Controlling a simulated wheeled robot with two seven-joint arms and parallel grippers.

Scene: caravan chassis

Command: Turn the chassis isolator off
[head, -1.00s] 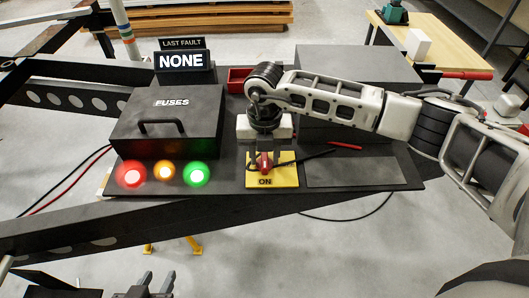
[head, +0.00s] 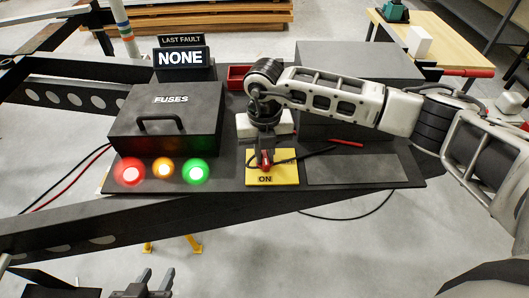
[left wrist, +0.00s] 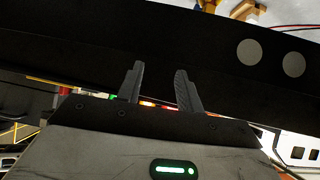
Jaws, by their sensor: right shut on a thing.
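The chassis isolator is a yellow plate (head: 286,173) with a red handle (head: 266,160) on the dark panel, in the middle of the head view. The word ON shows at the plate's front edge. My right gripper (head: 265,154) points down at the plate and is shut on the red handle; its fingers partly hide it. My left gripper (head: 156,278) is open and empty at the bottom of the head view, below the front beam. In the left wrist view its two fingers (left wrist: 160,78) stand apart with nothing between them.
A black fuse box (head: 168,119) with a handle stands left of the isolator. Red, amber and green lamps (head: 163,168) glow before it. A sign (head: 183,57) reads LAST FAULT NONE. A red tray (head: 238,76) and a dark box (head: 355,62) stand behind. A black cable crosses the plate.

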